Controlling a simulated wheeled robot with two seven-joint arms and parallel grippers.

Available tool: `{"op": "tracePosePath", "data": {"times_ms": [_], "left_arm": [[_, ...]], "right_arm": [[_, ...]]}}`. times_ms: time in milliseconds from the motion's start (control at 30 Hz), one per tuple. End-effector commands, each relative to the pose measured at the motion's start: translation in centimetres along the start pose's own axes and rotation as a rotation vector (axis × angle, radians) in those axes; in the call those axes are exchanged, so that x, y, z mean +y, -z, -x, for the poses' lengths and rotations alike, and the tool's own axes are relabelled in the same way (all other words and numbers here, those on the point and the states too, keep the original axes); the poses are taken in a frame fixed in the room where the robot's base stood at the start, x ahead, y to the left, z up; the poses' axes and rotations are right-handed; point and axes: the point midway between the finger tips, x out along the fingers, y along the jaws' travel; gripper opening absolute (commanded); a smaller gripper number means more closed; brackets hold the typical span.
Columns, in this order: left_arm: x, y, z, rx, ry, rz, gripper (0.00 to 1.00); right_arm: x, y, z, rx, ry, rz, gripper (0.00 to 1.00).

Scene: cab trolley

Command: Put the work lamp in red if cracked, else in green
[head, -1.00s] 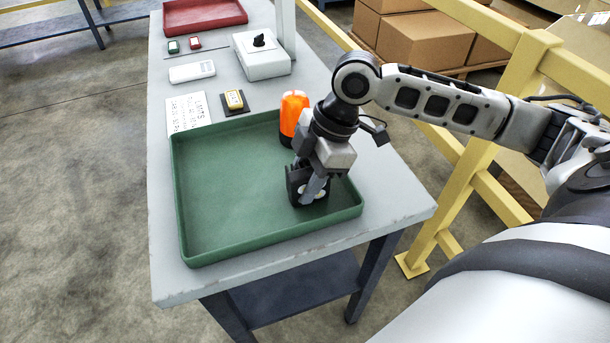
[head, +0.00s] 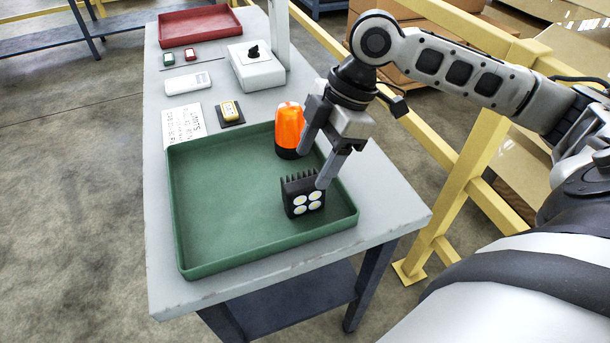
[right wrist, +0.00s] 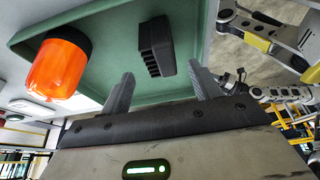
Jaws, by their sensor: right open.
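The work lamp (head: 303,196) is a black finned block with several round white lights on its front. It stands in the right part of the green tray (head: 215,255), and it also shows in the right wrist view (right wrist: 155,45). I see no crack at this size. My right gripper (head: 313,168) is open and empty, just above and behind the lamp, with its fingers apart from it. In the right wrist view the two fingertips (right wrist: 160,82) are spread. The red tray (head: 200,24) is at the far end of the table and looks empty. My left gripper is not in view.
An orange beacon (head: 289,130) stands at the green tray's back right, close to my right gripper. A yellow railing (head: 470,170) runs along the right.

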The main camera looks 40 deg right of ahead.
Motion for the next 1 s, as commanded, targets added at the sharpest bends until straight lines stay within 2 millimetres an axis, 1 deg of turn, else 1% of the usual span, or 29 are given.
{"op": "tracePosePath", "data": {"times_ms": [33, 100, 200, 300, 433, 1000], "left_arm": [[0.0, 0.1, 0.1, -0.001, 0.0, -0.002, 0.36], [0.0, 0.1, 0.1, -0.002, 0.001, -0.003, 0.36], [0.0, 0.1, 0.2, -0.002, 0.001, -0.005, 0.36], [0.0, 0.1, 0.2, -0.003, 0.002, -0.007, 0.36], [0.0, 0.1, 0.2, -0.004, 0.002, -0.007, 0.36], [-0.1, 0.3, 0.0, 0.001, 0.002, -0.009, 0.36]], "right_arm": [[0.1, 0.0, 1.1, -0.002, -0.003, 0.0, 0.63], [0.1, 0.0, 2.4, -0.002, -0.003, 0.0, 0.63], [0.1, 0.0, 3.6, 0.0, -0.002, 0.0, 0.63], [0.0, 0.0, 4.4, -0.001, 0.0, 0.0, 0.63], [0.0, 0.0, 4.7, 0.0, 0.001, 0.0, 0.63], [0.0, 0.0, 4.7, 0.0, 0.002, 0.0, 0.63]]}}
